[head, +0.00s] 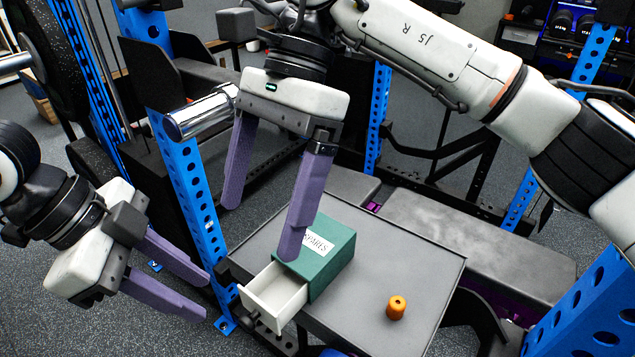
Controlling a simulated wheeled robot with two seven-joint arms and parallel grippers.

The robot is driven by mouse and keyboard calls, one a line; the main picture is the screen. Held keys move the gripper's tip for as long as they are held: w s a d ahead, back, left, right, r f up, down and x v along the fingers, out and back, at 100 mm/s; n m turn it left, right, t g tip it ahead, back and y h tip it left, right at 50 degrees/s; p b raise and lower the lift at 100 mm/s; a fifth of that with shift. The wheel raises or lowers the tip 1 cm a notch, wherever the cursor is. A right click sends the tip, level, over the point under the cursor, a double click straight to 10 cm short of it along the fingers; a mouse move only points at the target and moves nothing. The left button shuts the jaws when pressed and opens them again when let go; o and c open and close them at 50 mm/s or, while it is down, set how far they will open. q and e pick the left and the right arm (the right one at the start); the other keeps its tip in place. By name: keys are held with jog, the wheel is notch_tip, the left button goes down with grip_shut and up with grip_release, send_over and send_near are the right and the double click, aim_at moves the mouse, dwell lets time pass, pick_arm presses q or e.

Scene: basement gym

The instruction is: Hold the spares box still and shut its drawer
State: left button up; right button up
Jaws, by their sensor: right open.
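The green spares box (333,253) sits on a grey tabletop, with a white label (319,245) on top. Its white drawer (272,296) is pulled out toward the lower left and looks empty. My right gripper (260,230) is open above the box and drawer. Its right finger hides part of the box top and the drawer's inner end; I cannot tell whether it touches them. Its left finger hangs beyond the table's left edge. My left gripper (205,298) is open and empty, left of the drawer front and apart from it.
The small grey table (410,265) has a raised rim and an orange cylinder (396,307) at its front right. A blue rack post (190,190) with a chrome bar end (200,115) stands behind left. A grey bench (465,235) lies behind the table.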

aim_at(318, 240)
jog(key=w+d+f+t+h, duration=0.1)
jog(key=w+d+f, duration=0.1)
jog(key=w+f, duration=0.1)
jog(key=w+d+f+n+t+h, duration=0.1)
jog(key=w+d+f+t, duration=0.1)
jog(key=w, duration=0.1)
jog(key=w+d+f+n+t+h, duration=0.1)
jog(key=w+d+f, duration=0.1)
jog(key=w+f, duration=0.1)
jog(key=shift+d+f+t, duration=0.25)
jog(key=shift+f+t, duration=0.05)
notch_tip(318, 240, down, 10)
jog(key=shift+w, duration=0.1)
jog(key=c, duration=1.3)
